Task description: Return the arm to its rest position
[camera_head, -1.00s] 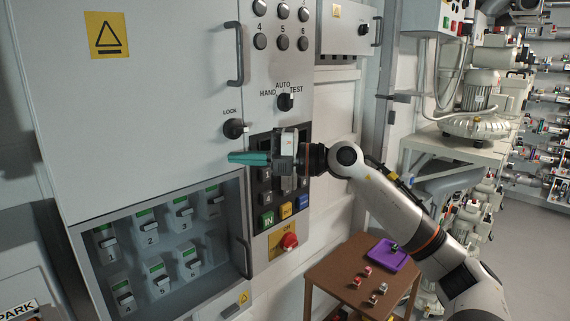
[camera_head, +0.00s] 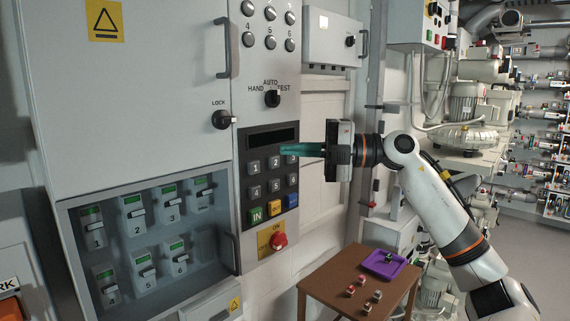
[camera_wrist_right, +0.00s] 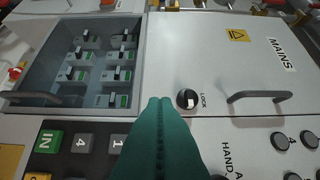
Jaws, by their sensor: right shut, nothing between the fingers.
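My right gripper (camera_head: 303,149) is shut and empty, its teal fingers pointing left in front of the keypad (camera_head: 274,176) on the cabinet. In the right wrist view the shut teal fingers (camera_wrist_right: 160,140) reach up the middle, with the black lock knob (camera_wrist_right: 188,99) beyond their tips to the right. The fingers hide part of the keypad there. My left gripper is not in view.
The grey cabinet (camera_head: 140,110) fills the left, with a glazed breaker compartment (camera_head: 237,250) below. A red knob (camera_head: 278,241) sits under the keypad. A brown table (camera_head: 325,283) with a purple tray (camera_head: 375,268) and several small parts stands below my right arm.

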